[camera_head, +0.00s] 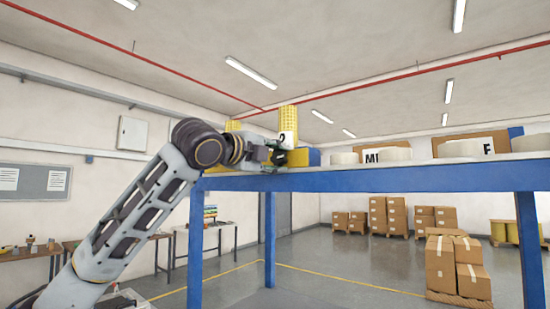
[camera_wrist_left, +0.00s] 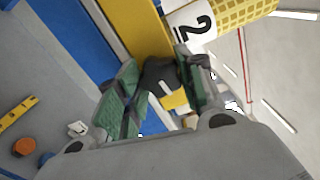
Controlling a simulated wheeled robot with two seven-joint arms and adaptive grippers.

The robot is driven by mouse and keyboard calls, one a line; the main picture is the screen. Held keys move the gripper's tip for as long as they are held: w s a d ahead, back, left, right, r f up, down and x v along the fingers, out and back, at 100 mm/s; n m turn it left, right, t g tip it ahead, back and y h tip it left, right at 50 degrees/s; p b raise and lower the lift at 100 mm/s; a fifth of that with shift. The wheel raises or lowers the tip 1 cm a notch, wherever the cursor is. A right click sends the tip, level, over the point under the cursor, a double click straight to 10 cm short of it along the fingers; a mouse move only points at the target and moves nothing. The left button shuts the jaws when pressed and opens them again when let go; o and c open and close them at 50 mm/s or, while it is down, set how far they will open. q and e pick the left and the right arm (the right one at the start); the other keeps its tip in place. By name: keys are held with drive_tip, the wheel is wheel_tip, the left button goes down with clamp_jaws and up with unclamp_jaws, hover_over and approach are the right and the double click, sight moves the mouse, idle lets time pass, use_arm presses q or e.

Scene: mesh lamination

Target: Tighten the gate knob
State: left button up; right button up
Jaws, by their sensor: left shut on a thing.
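My left gripper (camera_head: 281,157) reaches up to the top of the blue-framed bench (camera_head: 395,181) in the head view. In the left wrist view my left gripper (camera_wrist_left: 160,80) has its green-padded fingers on either side of a black gate knob (camera_wrist_left: 158,73), and it is shut on it. The knob sits beside a yellow bar (camera_wrist_left: 142,32). A yellow mesh roll (camera_head: 288,117) with a white label bearing a 2 (camera_wrist_left: 194,24) stands just behind the gripper. The knob is hard to make out in the head view. My right gripper is in neither view.
White rolls (camera_head: 460,149) and lettered boards lie along the bench top to the right. An orange round part (camera_wrist_left: 24,146) and a yellow strip (camera_wrist_left: 18,112) lie at the left of the wrist view. Stacked cartons (camera_head: 440,265) stand on the floor beyond.

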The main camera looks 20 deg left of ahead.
use_arm(q)
drive_tip(key=shift+f+m, duration=0.1)
drive_tip(key=shift+m, duration=0.8)
drive_tip(key=o, duration=1)
drive_tip(key=shift+v, duration=6)
